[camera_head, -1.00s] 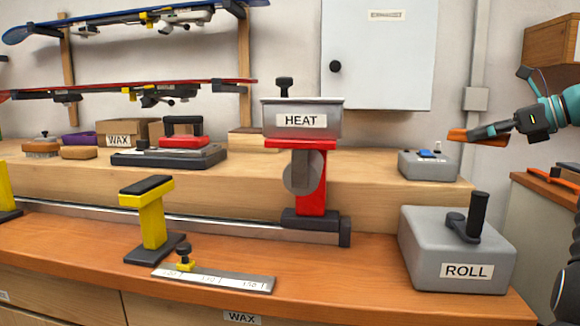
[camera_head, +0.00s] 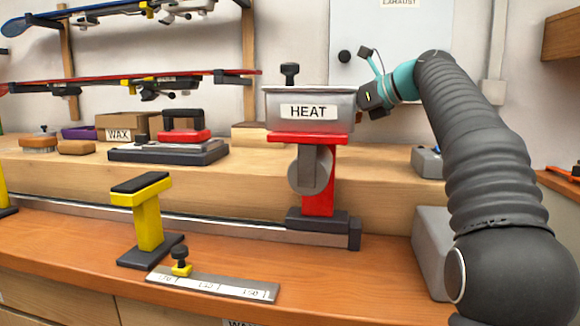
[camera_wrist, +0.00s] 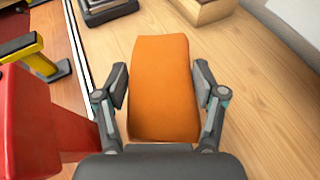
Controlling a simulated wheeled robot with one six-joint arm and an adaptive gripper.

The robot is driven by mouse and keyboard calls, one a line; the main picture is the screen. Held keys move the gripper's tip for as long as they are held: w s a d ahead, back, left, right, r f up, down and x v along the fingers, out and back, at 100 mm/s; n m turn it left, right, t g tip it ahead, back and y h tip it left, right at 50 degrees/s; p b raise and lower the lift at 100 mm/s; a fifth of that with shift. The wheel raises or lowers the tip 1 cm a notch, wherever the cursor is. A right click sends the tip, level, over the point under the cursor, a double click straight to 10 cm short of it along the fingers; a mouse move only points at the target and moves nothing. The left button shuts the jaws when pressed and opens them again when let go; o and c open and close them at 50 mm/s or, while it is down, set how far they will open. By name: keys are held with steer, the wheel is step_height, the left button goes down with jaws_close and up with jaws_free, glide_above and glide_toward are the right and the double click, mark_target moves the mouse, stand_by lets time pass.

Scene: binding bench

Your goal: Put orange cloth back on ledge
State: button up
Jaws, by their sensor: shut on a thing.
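The orange cloth (camera_wrist: 165,95) is a flat, rounded block-like pad in the middle of the wrist view. My gripper (camera_wrist: 162,82) has a finger on each side of it and is shut on it. The pale wooden ledge (camera_head: 250,185) runs along the back of the bench; its top also shows below the cloth in the wrist view (camera_wrist: 258,100). The cloth appears to be held above the ledge, but the gap is hard to judge. In the head view the grey HEAT box hides my fingers and the cloth.
The HEAT box (camera_head: 311,112) on its red stand (camera_head: 320,185) is close beside my gripper. The red stand also shows at left in the wrist view (camera_wrist: 40,120). A waxing iron (camera_head: 183,135) on a dark base and a WAX box (camera_head: 122,126) stand further left on the ledge.

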steer(key=a, duration=0.7)
steer(key=shift+n+g, duration=0.3)
steer(key=f+b, duration=0.1)
steer(key=f, duration=0.2)
steer(key=a+f+b, duration=0.1)
steer(key=f+b, duration=0.1)
steer(key=f, duration=0.1)
steer(key=shift+w+a+b, duration=0.1)
steer(key=shift+w+b, duration=0.05)
steer(key=shift+b, duration=0.15)
steer(key=shift+f+b, duration=0.95)
steer(key=shift+f, duration=1.05)
steer(key=shift+f, duration=0.15)
steer(key=o, duration=1.1)
